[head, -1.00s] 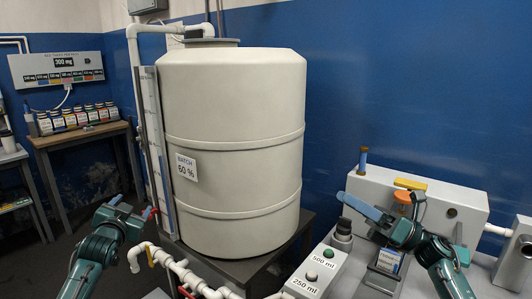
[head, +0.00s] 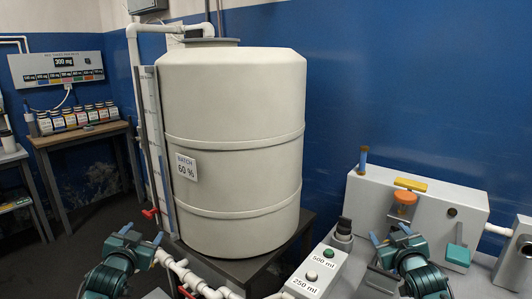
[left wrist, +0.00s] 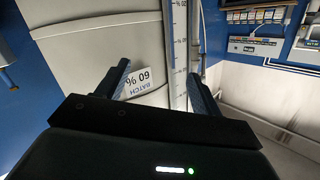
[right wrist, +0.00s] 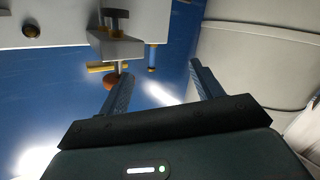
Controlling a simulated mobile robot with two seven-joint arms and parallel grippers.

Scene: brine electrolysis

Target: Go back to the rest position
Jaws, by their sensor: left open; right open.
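My left gripper (head: 141,238) is open and empty in front of the white pipes, at the lower left of the head view. In the left wrist view its two fingers (left wrist: 160,85) stand apart with nothing between them, facing the tank and its batch label. My right gripper (head: 391,237) is open and empty in front of the grey dispensing machine at the lower right. In the right wrist view its fingers (right wrist: 160,88) are apart with nothing between them.
A large white tank (head: 232,115) labelled 60 % stands on a dark stand in the middle. A button box (head: 316,270) marked 500 ml and 250 ml sits right of it. The grey machine (head: 445,212) carries an orange knob. A shelf with several jars (head: 75,118) is at left.

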